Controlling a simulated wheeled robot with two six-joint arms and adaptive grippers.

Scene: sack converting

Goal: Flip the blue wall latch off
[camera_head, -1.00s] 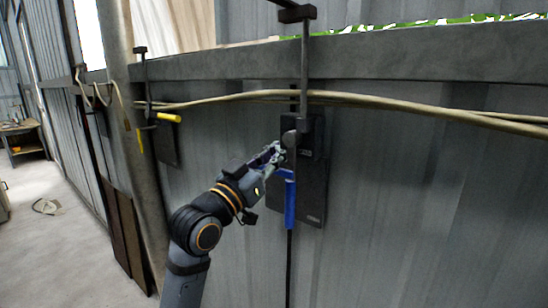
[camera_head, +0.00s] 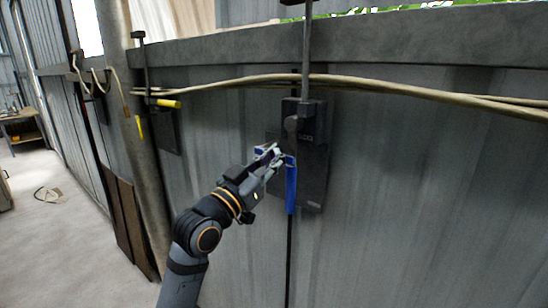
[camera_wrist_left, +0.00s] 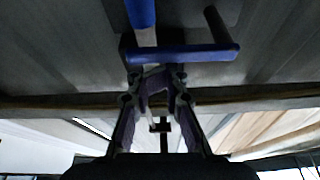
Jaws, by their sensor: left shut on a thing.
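The blue wall latch (camera_head: 291,186) hangs on a dark plate on the grey metal wall, its long handle pointing down. In the left wrist view its blue crossbar (camera_wrist_left: 190,54) lies across the fingertips, with another blue length (camera_wrist_left: 140,12) above it. My left gripper (camera_head: 272,155) is at the top of the blue handle, on its left side. It is shut on the latch, though the fingers hide the exact contact. In the left wrist view my left gripper (camera_wrist_left: 155,72) shows its fingers drawn together at the crossbar. My right gripper is not in view.
A dark box (camera_head: 304,120) with a round knob sits just above the latch. A pale cable (camera_head: 400,88) runs along the wall above it. The wall to the right is bare.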

